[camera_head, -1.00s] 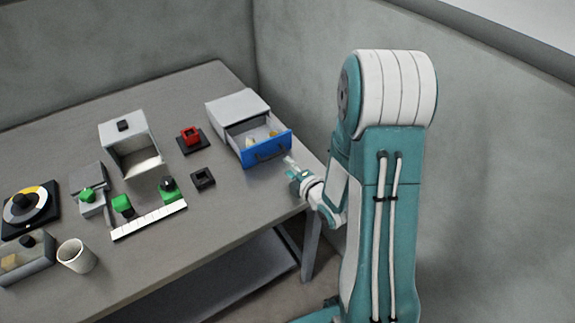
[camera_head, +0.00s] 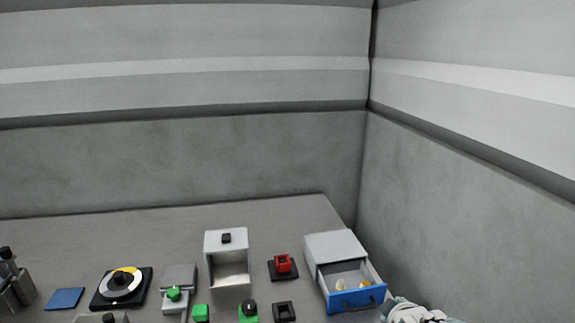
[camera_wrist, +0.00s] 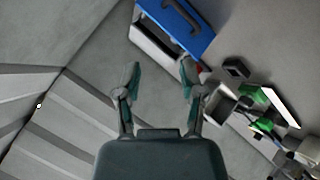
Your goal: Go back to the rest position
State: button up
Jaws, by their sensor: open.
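My gripper (camera_wrist: 160,82) is open and empty in the wrist view, its two fingers apart with the wall and table edge behind them. In the head view, part of my arm (camera_head: 412,312) shows at the bottom edge, just right of the drawer unit; the fingers are not clear there. The grey drawer unit (camera_head: 335,246) stands at the right of the table. Its blue-fronted drawer (camera_head: 357,299) is pulled out, with small yellowish items inside. The blue front also shows in the wrist view (camera_wrist: 190,28), beyond the right finger.
On the table (camera_head: 60,240) stand a white open box (camera_head: 228,240), a red block piece (camera_head: 283,264) on a black base, a black square holder (camera_head: 284,311), a reel disc (camera_head: 121,284), green-topped parts (camera_head: 174,294) and a blue pad (camera_head: 65,298). Walls close off the back and right.

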jog(key=s+a+r+m+g, duration=0.2)
jog(key=s+a+r+m, duration=0.1)
jog(key=s, duration=0.6)
jog(key=s+a+r+m+g+y, duration=0.1)
jog(key=s+a+r+m+g, duration=0.1)
jog(key=s+m, duration=0.4)
jog(key=s+a+r, duration=0.1)
jog(key=s+r, duration=0.1)
jog(key=s, duration=0.1)
jog(key=shift+a+r+g, duration=0.15)
jog(key=shift+r+g, duration=0.05)
jog(key=shift+g, duration=0.1)
dwell(2.2)
